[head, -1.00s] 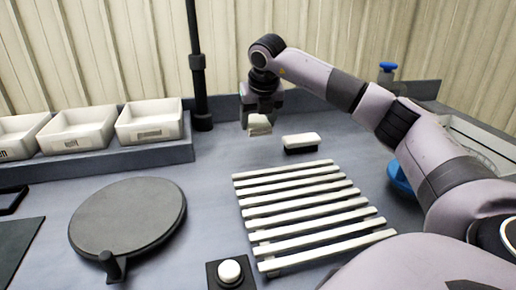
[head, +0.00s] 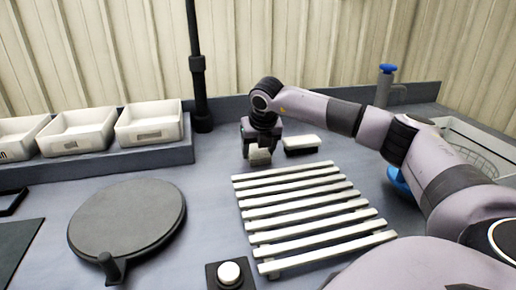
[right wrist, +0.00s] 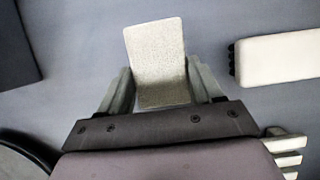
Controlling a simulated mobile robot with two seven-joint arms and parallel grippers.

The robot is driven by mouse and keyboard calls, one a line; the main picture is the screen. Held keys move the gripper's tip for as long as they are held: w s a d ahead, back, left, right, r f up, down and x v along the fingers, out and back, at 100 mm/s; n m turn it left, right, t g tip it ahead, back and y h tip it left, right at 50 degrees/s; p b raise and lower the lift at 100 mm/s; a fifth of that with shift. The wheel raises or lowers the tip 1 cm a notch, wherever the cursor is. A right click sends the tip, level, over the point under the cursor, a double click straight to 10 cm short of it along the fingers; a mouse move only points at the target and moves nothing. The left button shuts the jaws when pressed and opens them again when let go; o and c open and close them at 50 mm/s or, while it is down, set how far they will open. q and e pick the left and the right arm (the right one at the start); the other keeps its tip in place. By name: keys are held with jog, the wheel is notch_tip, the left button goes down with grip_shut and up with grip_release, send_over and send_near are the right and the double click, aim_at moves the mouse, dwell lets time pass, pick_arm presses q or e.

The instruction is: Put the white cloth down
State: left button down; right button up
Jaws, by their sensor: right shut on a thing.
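The white cloth (head: 260,156) is a small pale block-like piece between the fingers of my right gripper (head: 260,150). In the right wrist view the cloth (right wrist: 158,62) sticks out past both fingertips of the gripper (right wrist: 160,92), which is shut on it. In the head view the cloth is low, at or just above the grey table (head: 215,190), behind the white slatted rack (head: 305,212). I cannot tell whether it touches the table. My left gripper is not in view.
A white-topped brush (head: 301,144) lies just right of the gripper and also shows in the right wrist view (right wrist: 280,58). White bins (head: 150,122) stand on a ledge at left. A round dark plate (head: 127,215), a white button (head: 229,272) and a black post (head: 197,70) stand nearby.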

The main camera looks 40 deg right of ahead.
jog(key=o, duration=1)
jog(key=v, duration=1.2)
jog(key=shift+r, duration=0.1)
